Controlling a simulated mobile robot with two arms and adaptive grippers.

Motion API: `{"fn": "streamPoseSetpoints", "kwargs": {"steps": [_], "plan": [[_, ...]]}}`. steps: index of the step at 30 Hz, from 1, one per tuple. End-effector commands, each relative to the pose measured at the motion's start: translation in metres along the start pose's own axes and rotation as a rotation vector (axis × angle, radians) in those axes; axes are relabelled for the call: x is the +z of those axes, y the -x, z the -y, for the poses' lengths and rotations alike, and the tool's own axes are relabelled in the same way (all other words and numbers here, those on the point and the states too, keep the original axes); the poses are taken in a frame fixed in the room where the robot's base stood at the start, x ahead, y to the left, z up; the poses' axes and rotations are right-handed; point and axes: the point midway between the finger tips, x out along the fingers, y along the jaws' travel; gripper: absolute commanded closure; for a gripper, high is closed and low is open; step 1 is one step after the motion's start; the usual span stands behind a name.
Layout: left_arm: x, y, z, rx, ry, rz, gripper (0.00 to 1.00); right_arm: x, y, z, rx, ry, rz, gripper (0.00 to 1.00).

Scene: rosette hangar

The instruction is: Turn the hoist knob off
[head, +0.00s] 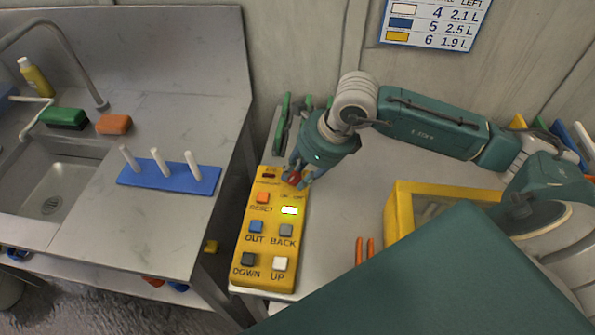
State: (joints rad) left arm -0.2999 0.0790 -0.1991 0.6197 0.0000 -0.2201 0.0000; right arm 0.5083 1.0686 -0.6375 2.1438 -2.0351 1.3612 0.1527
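The hoist control box (269,236) is yellow and lies on the grey bench top. The red knob (293,177) is near its upper right end, partly hidden by my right gripper. My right gripper (298,178) reaches down from above, with its fingers on either side of the knob. I cannot tell whether the fingers press on it. The knob's pointing direction is hidden. Below it a small white lamp (289,210) is lit bright. My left gripper is not in view.
The box also carries an orange RESET button (262,197) and several labelled buttons. A yellow-rimmed bin (399,213) stands to the right. A blue peg board (170,178) and sink (50,190) are on the left counter, across a gap.

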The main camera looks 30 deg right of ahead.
Motion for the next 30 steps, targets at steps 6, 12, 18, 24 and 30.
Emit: {"fn": "streamPoseSetpoints", "kwargs": {"steps": [6,12,18,24,30], "plan": [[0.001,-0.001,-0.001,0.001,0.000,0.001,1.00,0.003,0.001,0.000,0.001,0.003,0.007,0.99],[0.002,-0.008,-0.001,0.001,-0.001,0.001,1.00,0.003,0.000,0.001,0.015,0.039,0.010,0.99],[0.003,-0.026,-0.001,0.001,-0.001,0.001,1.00,0.003,-0.002,0.002,0.056,0.142,0.014,0.99],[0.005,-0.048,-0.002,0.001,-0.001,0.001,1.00,0.004,-0.003,0.004,0.120,0.302,0.016,0.99],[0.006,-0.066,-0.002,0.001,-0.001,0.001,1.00,0.006,-0.002,0.004,0.193,0.479,0.018,0.99]]}}
